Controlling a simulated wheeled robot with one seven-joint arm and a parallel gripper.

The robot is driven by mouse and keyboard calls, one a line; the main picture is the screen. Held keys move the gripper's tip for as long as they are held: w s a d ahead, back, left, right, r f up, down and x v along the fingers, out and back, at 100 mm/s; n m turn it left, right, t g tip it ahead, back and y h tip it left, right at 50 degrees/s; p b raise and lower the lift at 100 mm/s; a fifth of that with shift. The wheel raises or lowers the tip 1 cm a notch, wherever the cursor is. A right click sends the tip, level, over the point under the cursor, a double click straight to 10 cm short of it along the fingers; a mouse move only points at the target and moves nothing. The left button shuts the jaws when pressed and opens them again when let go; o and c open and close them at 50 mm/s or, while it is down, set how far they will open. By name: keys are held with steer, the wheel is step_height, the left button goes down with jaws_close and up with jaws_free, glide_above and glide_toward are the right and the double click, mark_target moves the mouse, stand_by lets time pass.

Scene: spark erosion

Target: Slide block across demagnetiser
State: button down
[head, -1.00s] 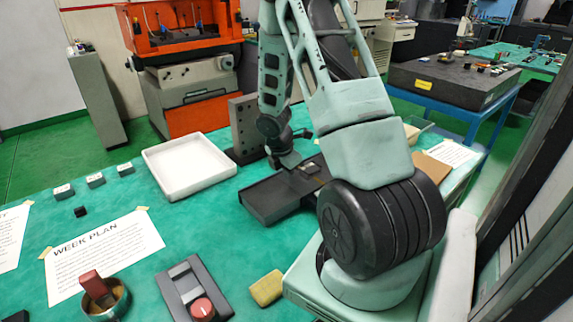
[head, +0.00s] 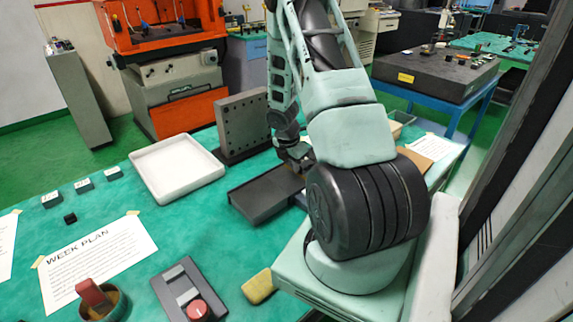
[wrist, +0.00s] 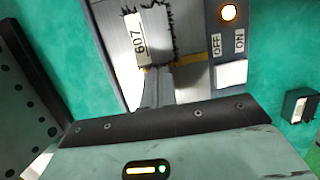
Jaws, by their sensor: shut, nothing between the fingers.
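In the wrist view, a grey block (wrist: 157,30) with a white "607" label and dark spiky filings along its edges lies on the demagnetiser's pale metal top (wrist: 115,40). My gripper (wrist: 158,88) is shut and empty, its fingertips close to the block's near edge; contact cannot be told. The demagnetiser's dark side panel has a lit lamp (wrist: 228,12), OFF and ON marks and a white switch (wrist: 232,75). In the head view, my gripper (head: 299,158) is low at the far end of a long dark unit (head: 262,197), and the block is hidden.
A dark perforated plate (head: 242,125) stands upright just left of my gripper. A white tray (head: 178,168) lies farther left. A control box with a red knob (head: 190,298), a yellow block (head: 258,287) and a week plan sheet (head: 95,260) lie nearer.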

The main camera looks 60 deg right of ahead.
steer(key=s+d+p, duration=0.1)
steer(key=d+p, duration=0.1)
steer(key=d, duration=0.2)
steer(key=s+d+p, duration=0.2)
steer(key=d+p, duration=0.1)
steer(key=d, duration=0.2)
steer(key=s+d+p, duration=0.1)
steer(key=d+p, duration=0.2)
steer(key=d, duration=0.2)
steer(key=shift+s+d+r, duration=0.15)
steer(key=shift+s+d, duration=0.1)
steer(key=shift+s, duration=0.1)
steer(key=shift+s+d, duration=0.1)
steer(key=shift+d, duration=0.25)
